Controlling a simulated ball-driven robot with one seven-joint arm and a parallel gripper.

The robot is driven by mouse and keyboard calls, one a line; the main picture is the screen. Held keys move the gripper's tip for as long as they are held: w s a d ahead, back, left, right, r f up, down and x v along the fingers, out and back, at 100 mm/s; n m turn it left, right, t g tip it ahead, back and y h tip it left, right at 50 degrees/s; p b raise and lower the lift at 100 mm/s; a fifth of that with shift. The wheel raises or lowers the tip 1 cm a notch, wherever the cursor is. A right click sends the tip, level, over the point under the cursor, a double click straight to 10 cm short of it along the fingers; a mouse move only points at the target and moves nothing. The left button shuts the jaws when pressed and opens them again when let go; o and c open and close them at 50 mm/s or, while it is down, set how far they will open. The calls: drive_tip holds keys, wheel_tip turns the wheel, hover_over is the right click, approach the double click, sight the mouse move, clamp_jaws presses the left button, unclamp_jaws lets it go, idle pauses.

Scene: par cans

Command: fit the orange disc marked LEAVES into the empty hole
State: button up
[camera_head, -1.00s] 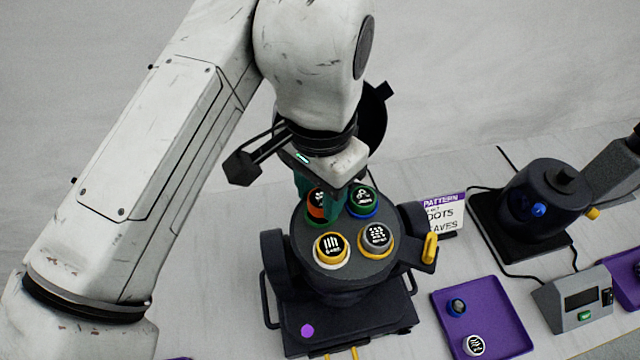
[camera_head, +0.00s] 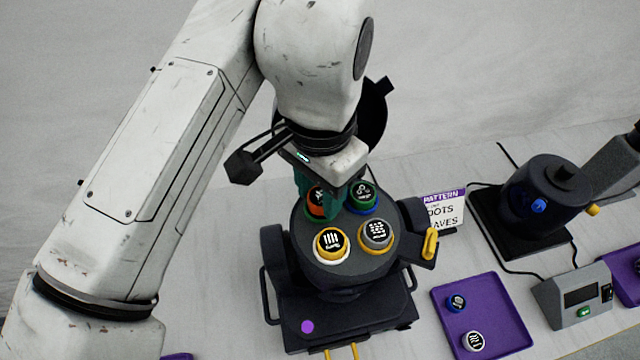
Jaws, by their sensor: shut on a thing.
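The orange disc (camera_head: 313,212) shows at the back left of the round dark can top (camera_head: 350,281), with a black face. My gripper (camera_head: 318,199) has teal fingers that come down around this disc and are shut on it. The fingers hide part of the disc and its marking. I cannot tell whether it sits in its hole or just above. A blue and green disc (camera_head: 362,197) is at the back right, close to one finger. A yellow and white disc (camera_head: 331,244) is at the front left, and a yellow and grey disc (camera_head: 376,236) at the front right.
A yellow handle (camera_head: 430,243) sticks out right of the can. A pattern sign (camera_head: 443,212) stands behind it. A purple tray (camera_head: 489,297) with two discs lies to the right, near a grey display box (camera_head: 575,299) and a dark par can (camera_head: 545,205).

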drive_tip(key=shift+f, duration=0.4)
drive_tip(key=o, duration=1.1)
drive_tip(key=shift+r, duration=0.15)
wheel_tip(320, 180, up, 8)
drive_tip(key=p, duration=0.7)
drive_tip(key=shift+r, duration=1.25)
drive_tip(key=shift+s, duration=0.1)
